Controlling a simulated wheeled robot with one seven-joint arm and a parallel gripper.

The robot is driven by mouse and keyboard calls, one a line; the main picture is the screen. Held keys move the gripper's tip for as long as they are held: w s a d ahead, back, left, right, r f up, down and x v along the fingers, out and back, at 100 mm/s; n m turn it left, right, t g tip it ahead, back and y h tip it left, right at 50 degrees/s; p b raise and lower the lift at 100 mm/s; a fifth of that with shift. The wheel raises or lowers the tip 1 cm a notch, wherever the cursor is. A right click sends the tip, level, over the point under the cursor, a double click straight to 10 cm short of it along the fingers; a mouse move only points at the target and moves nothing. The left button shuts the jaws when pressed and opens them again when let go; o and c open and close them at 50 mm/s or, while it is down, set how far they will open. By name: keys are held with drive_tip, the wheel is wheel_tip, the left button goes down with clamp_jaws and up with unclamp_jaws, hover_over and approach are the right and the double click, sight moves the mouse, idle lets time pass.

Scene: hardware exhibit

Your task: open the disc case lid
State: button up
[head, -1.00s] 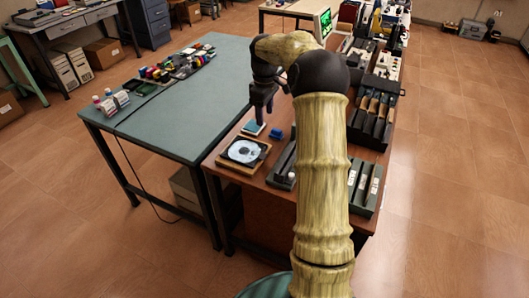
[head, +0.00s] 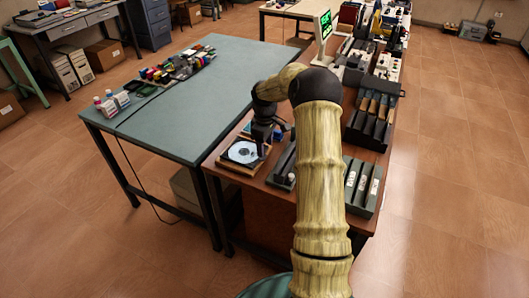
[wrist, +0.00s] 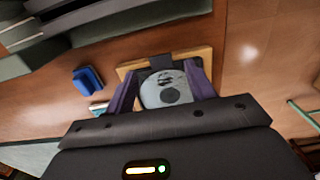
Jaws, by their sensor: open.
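The disc case (head: 241,151) lies flat on a wooden board at the near left end of the brown bench. It has a dark edge, and a silvery disc shows in it. No raised lid shows. My gripper (head: 261,154) points down at the right side of the case. In the wrist view the case (wrist: 165,91) shows between the two open fingers of my gripper (wrist: 163,78), with nothing held. The fingers hide the case's sides, and I cannot tell whether they touch it.
A small blue object (wrist: 88,79) lies beside the board. Dark slotted trays (head: 362,186) stand to the right on the bench. The green-topped table (head: 185,105) adjoins on the left, with bare room near the case. A small screen (head: 325,25) stands farther back.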

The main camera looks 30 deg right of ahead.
sight(264, 157)
wheel_tip(264, 157, down, 4)
drive_tip(key=shift+f, duration=0.1)
drive_tip(key=shift+w, duration=0.1)
clamp_jaws()
